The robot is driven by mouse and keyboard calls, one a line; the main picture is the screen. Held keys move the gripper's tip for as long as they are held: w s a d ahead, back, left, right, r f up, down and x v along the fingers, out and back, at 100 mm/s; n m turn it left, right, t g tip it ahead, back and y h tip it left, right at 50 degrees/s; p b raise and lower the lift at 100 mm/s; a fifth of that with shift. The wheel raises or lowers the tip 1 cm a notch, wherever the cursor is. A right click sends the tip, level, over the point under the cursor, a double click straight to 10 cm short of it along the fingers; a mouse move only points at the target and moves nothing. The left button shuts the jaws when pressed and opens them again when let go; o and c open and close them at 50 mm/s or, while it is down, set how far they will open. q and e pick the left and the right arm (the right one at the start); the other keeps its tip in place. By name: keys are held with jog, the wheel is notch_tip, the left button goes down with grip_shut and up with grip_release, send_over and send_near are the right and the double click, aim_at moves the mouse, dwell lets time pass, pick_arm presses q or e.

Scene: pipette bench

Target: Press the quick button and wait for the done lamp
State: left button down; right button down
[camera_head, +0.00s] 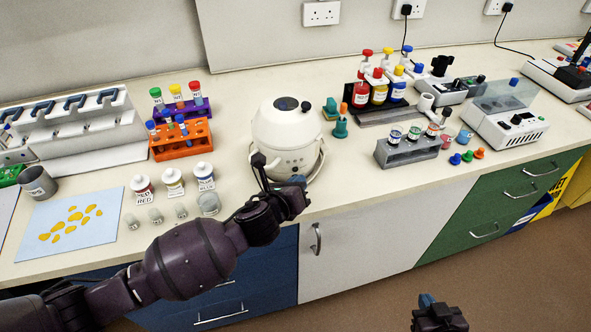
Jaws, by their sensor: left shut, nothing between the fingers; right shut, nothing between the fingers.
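A white rounded machine (290,130) with a dark round window and a knob on its lid stands at the middle of the bench. Its front panel carries small dark marks, too small to tell which is the quick button or the done lamp. My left gripper (259,162) is shut and empty, its tip in front of the machine's lower left front. I cannot tell whether it touches. My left wrist and forearm hide part of the bench edge below. My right gripper (438,314) is shut and empty, low at the bottom right, in front of the bench.
Several bottles (173,182) and small jars stand left of the machine. An orange tube rack (181,141) is behind them. Teal and orange stoppers (340,127) stand close on the right, then a grey vial rack (408,150). The front bench strip right of the machine is clear.

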jog(key=shift+w, duration=0.1)
pick_arm(q)
jog(key=shift+w+a, duration=0.1)
jog(key=shift+w, duration=0.35)
pick_arm(e)
jog(key=shift+w+a+r, duration=0.1)
jog(key=shift+w+r, duration=0.35)
jog(key=shift+r, duration=0.2)
jog(key=shift+s+f, duration=0.1)
jog(key=shift+s, duration=0.05)
